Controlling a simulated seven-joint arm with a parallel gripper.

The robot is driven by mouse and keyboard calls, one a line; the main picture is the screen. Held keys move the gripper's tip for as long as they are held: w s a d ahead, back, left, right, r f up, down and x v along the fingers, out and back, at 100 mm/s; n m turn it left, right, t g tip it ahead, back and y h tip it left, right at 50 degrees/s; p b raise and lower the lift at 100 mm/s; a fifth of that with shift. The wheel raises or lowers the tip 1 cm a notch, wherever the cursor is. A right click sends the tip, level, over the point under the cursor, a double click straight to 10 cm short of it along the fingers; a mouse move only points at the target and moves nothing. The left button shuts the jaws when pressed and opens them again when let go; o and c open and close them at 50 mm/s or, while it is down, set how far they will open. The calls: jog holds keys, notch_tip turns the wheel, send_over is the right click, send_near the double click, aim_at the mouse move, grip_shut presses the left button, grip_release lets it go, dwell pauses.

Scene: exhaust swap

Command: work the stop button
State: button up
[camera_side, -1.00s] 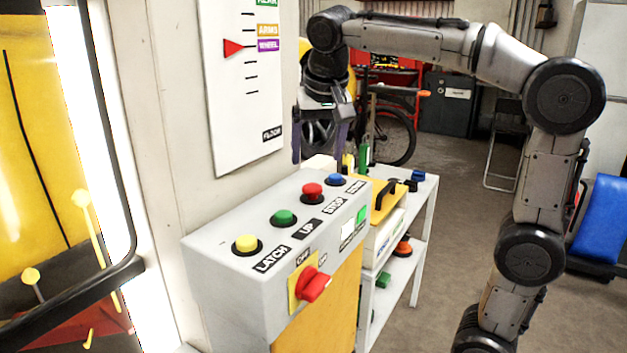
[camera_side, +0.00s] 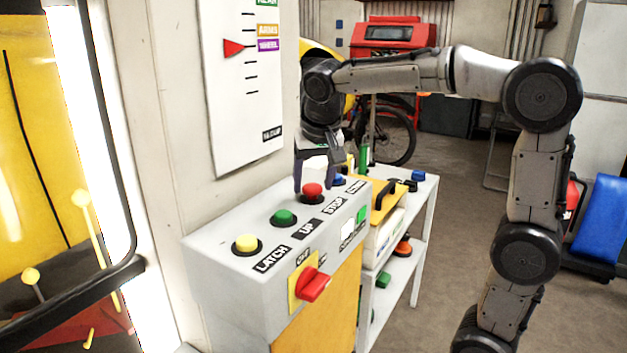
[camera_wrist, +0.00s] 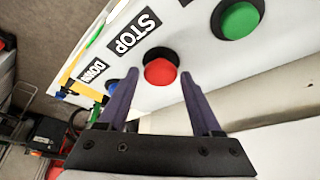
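The red stop button (camera_side: 312,190) stands on the sloped top of the grey control box (camera_side: 215,262), by its STOP label. In the wrist view the red button (camera_wrist: 160,72) lies between my two fingers, with the STOP label (camera_wrist: 134,33) above it. My gripper (camera_side: 316,178) is over the button, pointing down, its fingers apart with nothing held. One fingertip is close to the left of the button in the side view. I cannot tell whether the fingers touch the button or the panel.
The green UP button (camera_side: 283,217) and yellow LATCH button (camera_side: 245,243) are nearer the camera. The blue DOWN button (camera_side: 338,180) is just beyond. A red rotary switch (camera_side: 313,284) juts from the front. The white wall gauge (camera_side: 240,90) rises close behind. A shelf (camera_side: 424,200) stands to the right.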

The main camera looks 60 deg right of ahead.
grip_shut()
jog(key=shift+r, duration=0.9)
jog(key=shift+o, duration=1.8)
grip_release()
jog(key=v, duration=1.3)
jog(key=shift+r, duration=0.35)
jog(key=shift+s+a, duration=0.1)
jog(key=shift+s, duration=0.05)
